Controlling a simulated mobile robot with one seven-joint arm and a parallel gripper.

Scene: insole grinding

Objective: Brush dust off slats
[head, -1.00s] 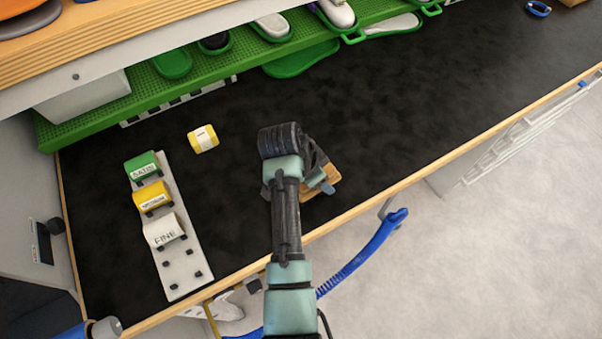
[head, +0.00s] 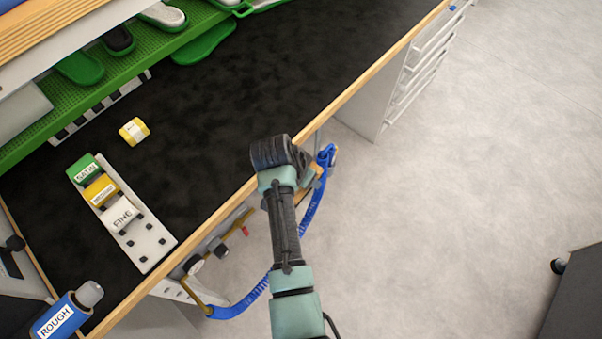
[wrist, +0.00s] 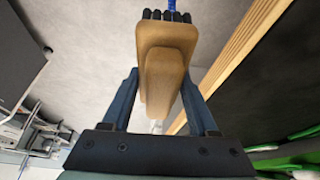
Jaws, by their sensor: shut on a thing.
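My gripper (wrist: 160,90) is shut on a brush with a wooden handle (wrist: 166,50) and dark bristles at its far end. In the head view my gripper (head: 309,177) hangs at the front edge of the bench, partly hidden by my own wrist, and only a little of the brush shows. White slats (head: 420,68) are stacked on the side of the bench's white cabinet, farther up and to the right, apart from the brush. I cannot make out dust on them.
The dark bench top (head: 260,85) has a wooden front edge. A blue coiled hose (head: 315,205) hangs beside my gripper. Open grey floor (head: 470,190) is at right.

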